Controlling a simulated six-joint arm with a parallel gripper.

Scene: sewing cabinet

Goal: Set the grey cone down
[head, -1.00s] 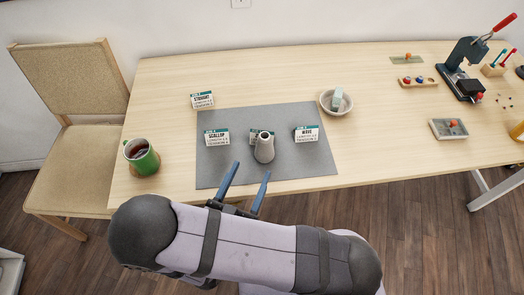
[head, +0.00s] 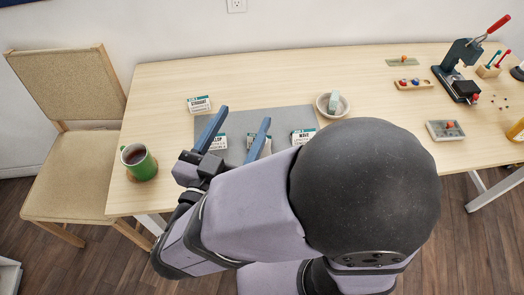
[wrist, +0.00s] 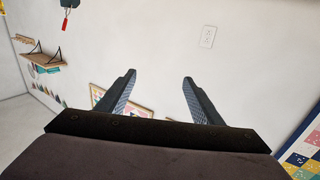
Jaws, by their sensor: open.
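The grey cone does not show in either current view; the spot on the grey mat (head: 288,117) where it stood is largely covered by my arm. My gripper (head: 243,116) is open, its two blue fingers apart over the mat with nothing seen between them. In the wrist view the fingers (wrist: 159,76) are also spread and empty, with the wall behind them. A middle card (head: 252,140) on the mat is partly hidden by a finger.
The scallop card (head: 219,143) and wave card (head: 303,136) lie on the mat, the straight card (head: 198,104) behind it. A green mug (head: 139,162) stands left, a bowl (head: 342,110) right. A tray (head: 445,131) and press (head: 458,75) are farther right.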

